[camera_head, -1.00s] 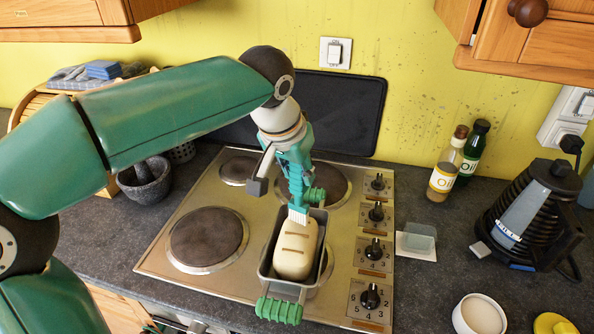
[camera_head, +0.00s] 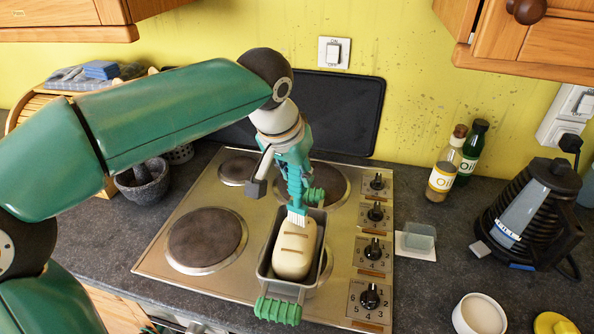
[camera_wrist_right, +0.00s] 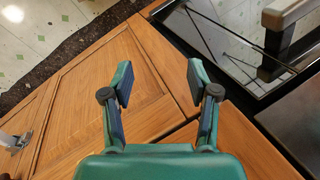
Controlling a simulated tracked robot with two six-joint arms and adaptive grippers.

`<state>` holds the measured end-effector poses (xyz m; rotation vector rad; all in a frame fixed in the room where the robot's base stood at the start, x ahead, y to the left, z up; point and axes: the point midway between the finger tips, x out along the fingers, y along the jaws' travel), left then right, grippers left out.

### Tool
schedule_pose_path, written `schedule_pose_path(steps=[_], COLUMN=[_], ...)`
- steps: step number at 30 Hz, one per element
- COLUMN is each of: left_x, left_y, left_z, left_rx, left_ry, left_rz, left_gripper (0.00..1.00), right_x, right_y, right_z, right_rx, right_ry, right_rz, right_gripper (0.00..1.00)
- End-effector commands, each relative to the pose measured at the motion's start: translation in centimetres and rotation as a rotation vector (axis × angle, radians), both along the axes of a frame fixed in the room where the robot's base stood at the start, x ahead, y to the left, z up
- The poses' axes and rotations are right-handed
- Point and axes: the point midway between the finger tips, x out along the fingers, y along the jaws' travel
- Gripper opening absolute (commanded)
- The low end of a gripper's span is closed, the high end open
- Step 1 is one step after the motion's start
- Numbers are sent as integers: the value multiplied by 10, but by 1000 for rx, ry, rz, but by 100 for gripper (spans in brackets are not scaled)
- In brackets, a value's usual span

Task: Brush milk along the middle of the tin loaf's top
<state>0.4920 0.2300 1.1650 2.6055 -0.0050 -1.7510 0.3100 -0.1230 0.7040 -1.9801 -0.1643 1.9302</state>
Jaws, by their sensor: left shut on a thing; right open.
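The pale tin loaf (camera_head: 294,251), with dark slashes across its top, sits in a grey loaf tin (camera_head: 266,262) with green grips at both ends. My left gripper (camera_head: 293,182) is shut on the brush, above the tin's far end. The brush's white bristles (camera_head: 297,217) point down at the far end of the loaf's top and appear to touch it; the gripper hides most of its handle. A white bowl of milk (camera_head: 479,315) stands at the lower right. My right gripper (camera_wrist_right: 160,84) is open and empty in the right wrist view, above wooden cabinet fronts.
The tin stands on the steel hob (camera_head: 190,273), left of its knobs. Two oil bottles (camera_head: 446,168), a dark kettle (camera_head: 528,212) and a small clear box (camera_head: 420,237) stand to the right. A mortar (camera_head: 143,182) stands at the left. A yellow object (camera_head: 553,324) is beside the bowl.

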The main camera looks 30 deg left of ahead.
Motion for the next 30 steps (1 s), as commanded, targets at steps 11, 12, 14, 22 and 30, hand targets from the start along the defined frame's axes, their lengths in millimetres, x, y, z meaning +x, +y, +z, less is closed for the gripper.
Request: schedule_pose_path(steps=[11, 12, 14, 22, 30], left_x=[0, 0, 0, 0, 0], left_y=[0, 0, 0, 0, 0], left_z=[-4, -5, -5, -8, -11], left_rx=[0, 0, 0, 0, 0], left_ry=[-1, -1, -1, -1, -1], left_rz=[0, 0, 0, 0, 0], left_gripper=[0, 0, 0, 0, 0], right_x=[0, 0, 0, 0, 0], right_y=[0, 0, 0, 0, 0], right_z=[-4, -4, -4, -7, -9], right_rx=[0, 0, 0, 0, 0], right_ry=[0, 0, 0, 0, 0], right_rz=[0, 0, 0, 0, 0], right_gripper=[59, 59, 59, 59, 59])
